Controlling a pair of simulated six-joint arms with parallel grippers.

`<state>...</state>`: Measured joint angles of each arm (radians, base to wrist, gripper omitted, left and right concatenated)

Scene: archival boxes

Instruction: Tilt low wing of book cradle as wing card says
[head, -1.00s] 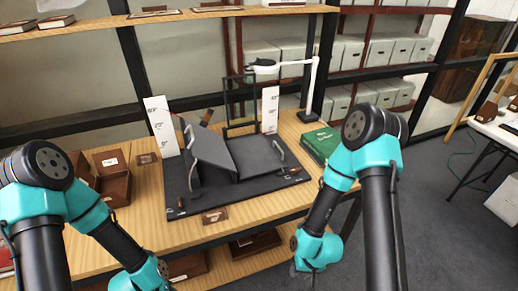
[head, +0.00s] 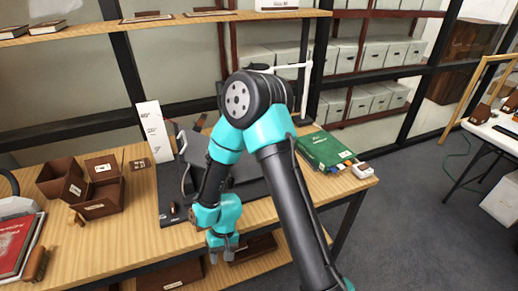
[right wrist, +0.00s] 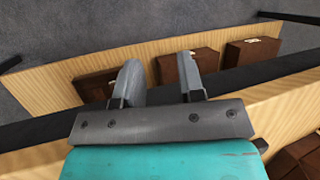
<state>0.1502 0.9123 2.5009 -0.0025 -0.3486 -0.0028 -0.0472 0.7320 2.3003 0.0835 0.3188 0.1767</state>
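The grey book cradle stands on a dark base board (head: 170,215) on the wooden table. Its raised left wing (head: 196,150) shows in part behind my right arm. The low right wing (head: 252,188) lies mostly hidden behind that arm. A tall white wing card (head: 155,130) stands behind the left side, its print too small to read; the right card is hidden. My right gripper (head: 222,256) points down in front of the table's front edge, apart from the cradle. In the right wrist view it (right wrist: 160,80) is open and empty. My left gripper is out of view.
Open brown boxes (head: 103,193) and a red book (head: 14,245) are on the table's left. A green book (head: 325,149) lies right of the cradle, with a small white item (head: 362,170) beside it. Brown boxes (right wrist: 190,67) sit on the lower shelf.

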